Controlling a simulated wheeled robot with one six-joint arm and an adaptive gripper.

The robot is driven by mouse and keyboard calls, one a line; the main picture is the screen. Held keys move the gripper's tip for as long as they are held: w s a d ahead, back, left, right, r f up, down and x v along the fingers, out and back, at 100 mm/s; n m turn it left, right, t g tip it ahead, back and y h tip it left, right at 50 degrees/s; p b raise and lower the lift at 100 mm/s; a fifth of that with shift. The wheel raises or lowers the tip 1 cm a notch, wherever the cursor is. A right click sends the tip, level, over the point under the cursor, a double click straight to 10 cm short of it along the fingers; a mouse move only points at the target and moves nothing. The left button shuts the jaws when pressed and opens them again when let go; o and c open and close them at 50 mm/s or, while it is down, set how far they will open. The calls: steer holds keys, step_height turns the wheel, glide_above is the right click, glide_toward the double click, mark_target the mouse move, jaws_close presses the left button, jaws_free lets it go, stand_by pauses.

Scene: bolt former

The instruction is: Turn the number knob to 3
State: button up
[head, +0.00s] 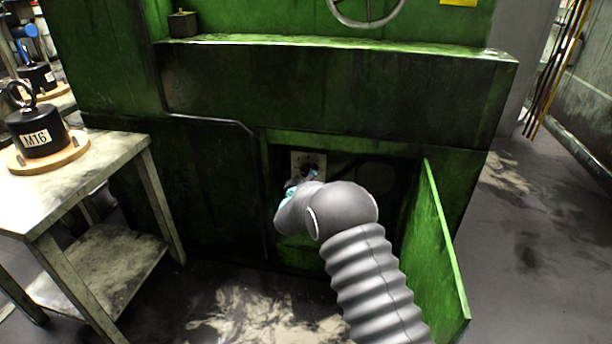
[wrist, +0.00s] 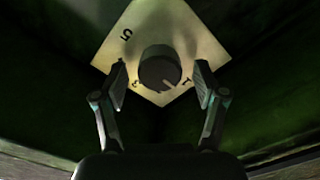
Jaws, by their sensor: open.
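The dark round number knob (wrist: 158,66) sits on a pale square dial plate (wrist: 165,22) that looks turned like a diamond in the wrist view. The numbers 5, 3 and 1 show around it. A light mark on the knob's face points down and to the right, between 3 and 1. My gripper (wrist: 160,80) is open, with one finger on each side of the knob and a visible gap to it on both sides. In the head view the dial plate (head: 301,156) shows inside the machine's recess, and my gripper (head: 300,181) is in front of it, largely hidden by my arm.
The green machine (head: 340,95) surrounds the recess, with an open green door (head: 441,240) to the right of my arm. The floor at the right is clear.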

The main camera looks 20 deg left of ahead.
steer(key=shift+w, duration=0.25)
steer(key=c, duration=1.1)
steer(key=shift+c, duration=0.2)
